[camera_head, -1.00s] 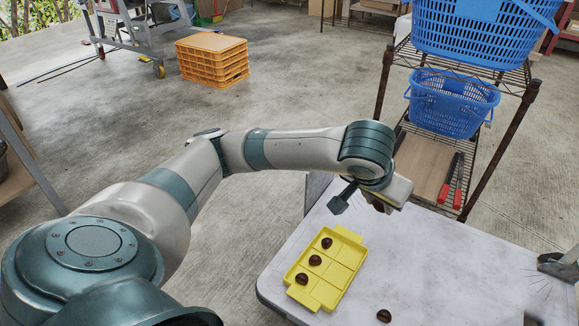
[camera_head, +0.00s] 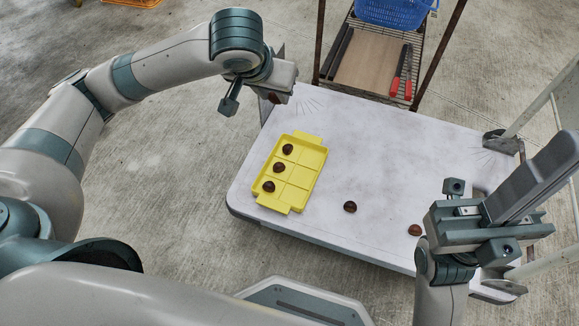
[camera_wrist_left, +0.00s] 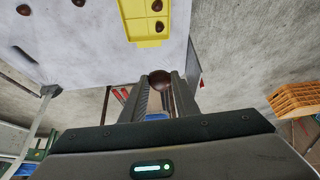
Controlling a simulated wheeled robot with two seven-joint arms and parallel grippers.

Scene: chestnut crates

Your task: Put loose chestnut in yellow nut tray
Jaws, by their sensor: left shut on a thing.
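My left gripper (camera_head: 272,97) is shut on a dark brown chestnut (camera_wrist_left: 160,80), held between its two fingers in the left wrist view. In the head view it is above the table's far left corner, beyond the tray, and mostly hides this chestnut. The yellow nut tray (camera_head: 305,172) lies on the table with chestnuts in its three left compartments; its right compartments are empty. Two loose chestnuts lie on the table right of the tray, one nearer (camera_head: 350,206) and one farther right (camera_head: 415,230). My right gripper (camera_head: 525,190) is at the right; its finger gap is unclear.
The pale table (camera_head: 390,150) is clear across its middle. Behind it stands a wire rack with a blue basket (camera_head: 392,12), a brown board (camera_head: 368,62) and a red-handled tool (camera_head: 401,75). Orange crates (camera_wrist_left: 296,100) stand on the floor.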

